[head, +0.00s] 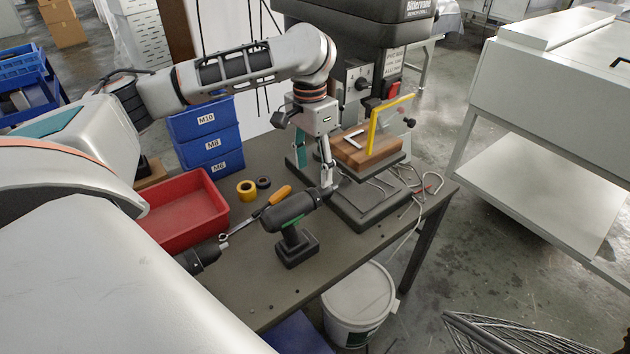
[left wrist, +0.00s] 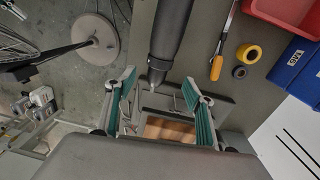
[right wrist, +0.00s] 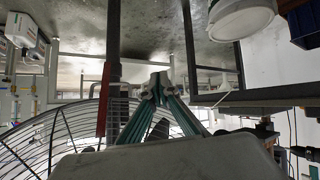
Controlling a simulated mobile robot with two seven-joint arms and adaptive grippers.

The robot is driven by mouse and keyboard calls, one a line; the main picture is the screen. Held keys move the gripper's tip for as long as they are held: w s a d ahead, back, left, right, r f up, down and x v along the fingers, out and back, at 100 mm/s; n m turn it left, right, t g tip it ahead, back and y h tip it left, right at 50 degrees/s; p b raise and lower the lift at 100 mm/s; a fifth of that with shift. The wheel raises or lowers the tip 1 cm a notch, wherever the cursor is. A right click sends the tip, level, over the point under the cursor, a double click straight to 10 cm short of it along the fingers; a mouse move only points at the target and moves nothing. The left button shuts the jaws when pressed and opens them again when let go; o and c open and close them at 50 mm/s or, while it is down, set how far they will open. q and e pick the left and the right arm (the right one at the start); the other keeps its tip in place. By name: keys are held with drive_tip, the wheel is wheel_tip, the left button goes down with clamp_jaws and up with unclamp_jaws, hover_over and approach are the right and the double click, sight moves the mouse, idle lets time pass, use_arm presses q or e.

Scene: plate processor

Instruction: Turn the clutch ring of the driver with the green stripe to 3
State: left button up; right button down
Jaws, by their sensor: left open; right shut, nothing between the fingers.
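The driver with the green stripe (head: 291,213) stands upright on its battery foot on the bench, its nose pointing right toward the drill press. Its dark body and tapered nose (left wrist: 160,68) also show in the left wrist view. The clutch ring's numbers cannot be read. My left gripper (head: 327,180) is open at the driver's nose end; in the left wrist view its fingers (left wrist: 158,88) are spread to either side of the nose tip, with nothing gripped. A second dark driver (head: 203,256) is partly hidden behind my arm. My right gripper (right wrist: 158,88) is shut and empty, away from the bench.
A drill press (head: 385,75) with a wooden block (head: 368,152) and yellow bar stands behind the nose. A screwdriver (head: 281,195), tape roll (head: 246,190) and red bin (head: 180,215) lie left.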

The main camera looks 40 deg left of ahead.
sight(315, 190)
use_arm(q)
drive_tip(key=shift+s+d+f, duration=0.1)
drive_tip(key=shift+f, duration=0.3)
drive_tip(key=shift+d+f, duration=0.15)
drive_tip(key=shift+f, duration=3.25)
drive_tip(key=c, duration=1.1)
